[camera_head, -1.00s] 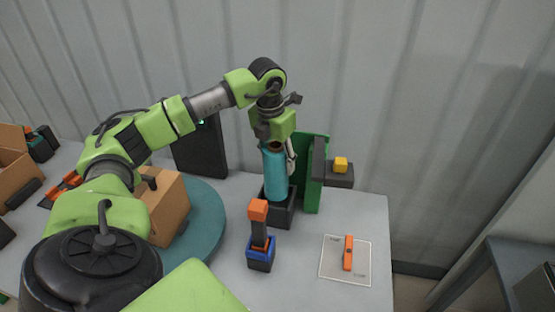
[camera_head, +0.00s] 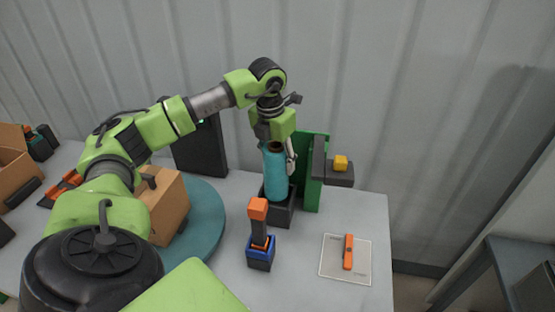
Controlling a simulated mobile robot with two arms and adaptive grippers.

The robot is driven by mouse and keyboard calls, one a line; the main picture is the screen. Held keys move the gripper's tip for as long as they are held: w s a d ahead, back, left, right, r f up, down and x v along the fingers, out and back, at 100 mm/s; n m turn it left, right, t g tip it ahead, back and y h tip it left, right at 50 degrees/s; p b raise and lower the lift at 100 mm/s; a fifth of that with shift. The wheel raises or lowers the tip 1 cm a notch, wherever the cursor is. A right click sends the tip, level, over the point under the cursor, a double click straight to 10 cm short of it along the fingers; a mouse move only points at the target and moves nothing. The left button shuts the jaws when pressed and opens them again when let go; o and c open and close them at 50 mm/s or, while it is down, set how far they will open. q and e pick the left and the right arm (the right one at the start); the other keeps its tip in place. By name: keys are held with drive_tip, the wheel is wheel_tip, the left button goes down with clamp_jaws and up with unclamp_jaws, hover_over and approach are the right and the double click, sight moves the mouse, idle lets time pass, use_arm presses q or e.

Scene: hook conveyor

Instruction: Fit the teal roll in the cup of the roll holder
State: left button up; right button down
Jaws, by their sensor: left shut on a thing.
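The teal roll (camera_head: 275,176) stands close to upright with its lower end at the dark roll holder (camera_head: 283,211) on the table. I cannot tell how deep the roll sits in the holder's cup, as the holder's wall hides its bottom end. My left gripper (camera_head: 279,150) points down from above and is shut on the roll's upper end. One pale finger shows on the roll's right side. My right gripper is not in view.
A green panel (camera_head: 315,190) with a dark block and yellow button (camera_head: 341,163) stands right of the holder. An orange-and-blue tool (camera_head: 260,247) stands in front. A cardboard box (camera_head: 166,205) sits on a teal turntable (camera_head: 206,225). An orange piece lies on a pale mat (camera_head: 332,268).

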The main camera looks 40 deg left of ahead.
sight(274, 147)
use_arm(q)
drive_tip(key=shift+f+b, duration=1.55)
drive_tip(key=shift+f, duration=0.5)
idle(0.5)
drive_tip(key=o, duration=1.8)
drive_tip(key=shift+c, duration=0.2)
drive_tip(key=shift+s, duration=0.1)
drive_tip(key=r, duration=0.3)
drive_tip(key=s+r, duration=0.1)
drive_tip(key=r, duration=0.7)
drive_tip(key=shift+s+d, duration=0.15)
drive_tip(key=shift+s, duration=0.05)
drive_tip(key=shift+s+r, duration=0.15)
drive_tip(key=shift+r, duration=0.35)
